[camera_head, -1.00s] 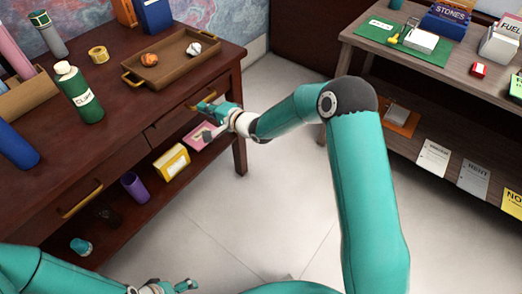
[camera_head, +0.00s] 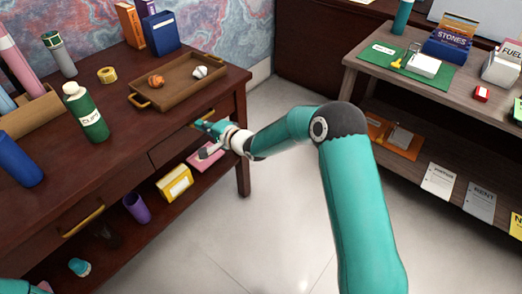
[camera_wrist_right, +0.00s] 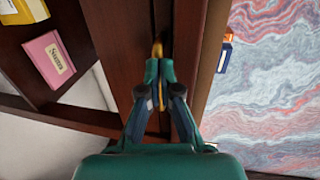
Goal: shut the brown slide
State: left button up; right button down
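The brown slide appears to be a dark brown drawer front (camera_head: 171,146) under the desk top; my right arm partly covers it. Its yellow handle (camera_wrist_right: 157,48) shows at the fingertips in the right wrist view. My right gripper (camera_head: 203,124) is at that handle. In the right wrist view its fingertips (camera_wrist_right: 159,72) are close together, with the yellow handle between them. How far the drawer stands out is hard to tell. A second drawer with a yellow handle (camera_head: 83,221) is farther left. My left arm shows only at the bottom left edge; its fingertips are out of view.
The desk top holds a brown tray (camera_head: 178,97) with two balls, a green bottle (camera_head: 86,115) and a tape roll (camera_head: 107,75). The lower shelf holds a yellow box (camera_head: 175,183), a purple cup (camera_head: 137,208) and a pink box (camera_wrist_right: 48,62).

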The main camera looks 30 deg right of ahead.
jog(key=d+v, duration=0.1)
jog(key=v, duration=1.3)
jog(key=s+a+f+g, duration=0.2)
jog(key=a+f, duration=0.1)
jog(key=f, duration=0.3)
jog(key=s+a+f+g, duration=0.1)
jog(key=s+a+f, duration=0.25)
jog(key=f, duration=0.25)
jog(key=s+a+f+n+g+h, duration=0.15)
jog(key=s+f+g, duration=0.25)
jog(key=s+f, duration=0.4)
jog(key=s+a+f+n+g, duration=0.2)
jog(key=s+f+n+g, duration=0.15)
jog(key=s+f, duration=0.4)
jog(key=s+n+g, duration=0.3)
jog(key=s+n, duration=0.2)
jog(key=s, duration=0.5)
pick_arm(q)
notch_tip(320, 180, up, 13)
jog(key=p, duration=1.3)
jog(key=shift+s+d, duration=0.2)
jog(key=shift+s, duration=0.25)
pick_arm(e)
notch_tip(320, 180, up, 13)
jog(key=n, duration=0.1)
jog(key=shift+w, duration=0.15)
jog(key=shift+f+h, duration=0.1)
jog(key=shift+h, duration=0.15)
